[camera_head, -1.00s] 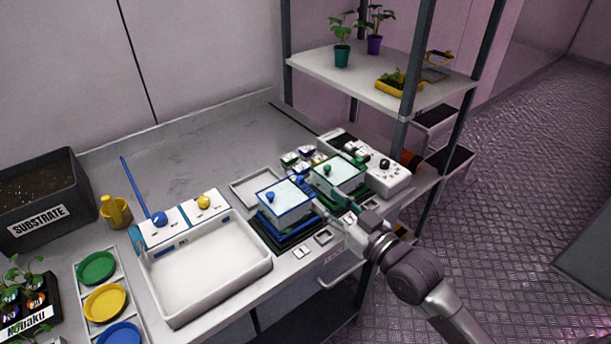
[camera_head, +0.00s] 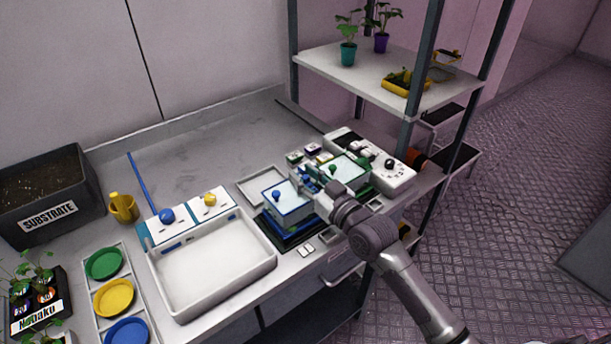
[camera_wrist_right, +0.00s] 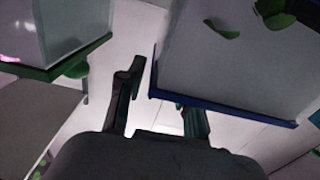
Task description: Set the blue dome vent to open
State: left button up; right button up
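The blue dome (camera_head: 287,206) is a clear box with a blue rim and a blue knob (camera_head: 276,195) on top, standing on a black base. My right gripper (camera_head: 308,178) is at its right back side, close to the green dome (camera_head: 350,170). In the right wrist view, the fingers (camera_wrist_right: 160,105) stand apart with nothing seen between them. The blue-rimmed dome (camera_wrist_right: 215,60) is on the right, and one finger is partly hidden at its rim; I cannot tell if they touch. The green-rimmed dome (camera_wrist_right: 65,25) is at the left. The vent's setting cannot be made out. My left gripper is out of view.
A white basin (camera_head: 215,265) is to the left, and an empty tray (camera_head: 262,187) lies behind the blue dome. A shelf post (camera_head: 422,70) rises at the right.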

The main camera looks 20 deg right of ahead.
grip_shut()
jog(key=shift+w+a+p, duration=0.15)
jog(key=shift+w+p, duration=0.15)
jog(key=shift+w, duration=0.15)
jog(key=shift+o, duration=1.4)
grip_release()
jog(key=shift+w, duration=0.1)
jog(key=shift+s, duration=0.2)
jog(key=v, duration=1.1)
jog(key=shift+s, duration=0.35)
